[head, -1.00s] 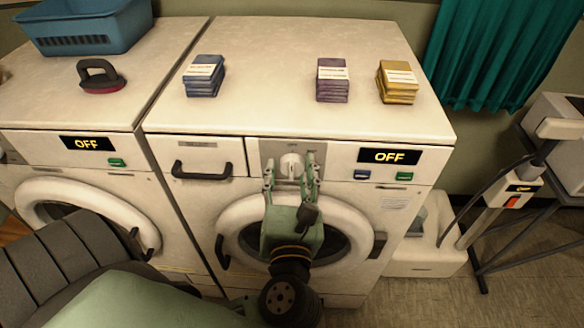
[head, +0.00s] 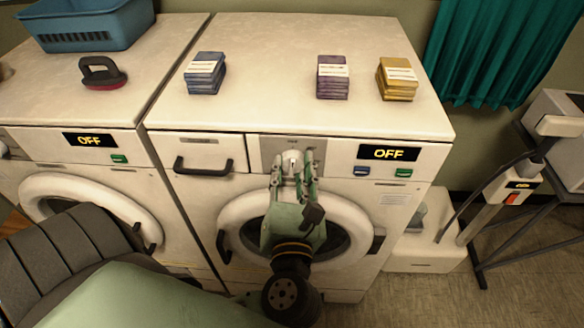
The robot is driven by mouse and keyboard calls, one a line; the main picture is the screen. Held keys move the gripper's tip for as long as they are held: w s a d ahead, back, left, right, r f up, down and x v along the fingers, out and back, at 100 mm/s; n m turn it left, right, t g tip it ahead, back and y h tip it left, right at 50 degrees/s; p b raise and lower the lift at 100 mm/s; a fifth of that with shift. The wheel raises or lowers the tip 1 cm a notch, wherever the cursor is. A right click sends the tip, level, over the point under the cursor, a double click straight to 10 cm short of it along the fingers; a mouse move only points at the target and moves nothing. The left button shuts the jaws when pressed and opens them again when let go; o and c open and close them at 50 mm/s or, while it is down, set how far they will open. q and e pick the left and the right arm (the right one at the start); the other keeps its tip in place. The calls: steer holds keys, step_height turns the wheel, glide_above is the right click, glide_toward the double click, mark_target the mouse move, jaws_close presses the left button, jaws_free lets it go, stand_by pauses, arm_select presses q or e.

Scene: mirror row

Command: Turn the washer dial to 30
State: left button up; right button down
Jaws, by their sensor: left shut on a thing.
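The washer (head: 300,118) on the right has a white dial (head: 291,159) on a grey panel (head: 268,150). Its display (head: 389,153) reads OFF. My left gripper (head: 292,165) comes up from below in front of the round door and is shut on the dial, one finger on each side. The fingers hide the dial's lower part, and the marks around it are too small to read. My right gripper is not in view.
A second washer (head: 60,115) stands at left, also showing OFF. Blue (head: 204,80), purple (head: 333,85) and yellow (head: 397,88) stacks, a black-handled brush (head: 101,73) and a blue basket (head: 90,22) sit on top. A drawer handle (head: 203,168) sticks out left of the dial.

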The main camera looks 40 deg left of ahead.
arm_select(q)
steer(key=m+p, duration=0.1)
steer(key=m, duration=0.1)
steer(key=m+p, duration=0.2)
steer(key=shift+a+r+p, duration=0.2)
steer(key=shift+r+p, duration=0.1)
steer(key=shift+r, duration=0.1)
steer(key=shift+m+t+p, duration=0.4)
steer(key=shift+m+p, duration=1.75)
steer(key=shift+m, duration=0.35)
steer(key=shift+w, duration=0.1)
steer(key=o, duration=1)
steer(key=shift+o, duration=0.2)
steer(key=shift+d+f, duration=0.1)
steer(key=shift+f, duration=0.1)
steer(key=v, duration=1.2)
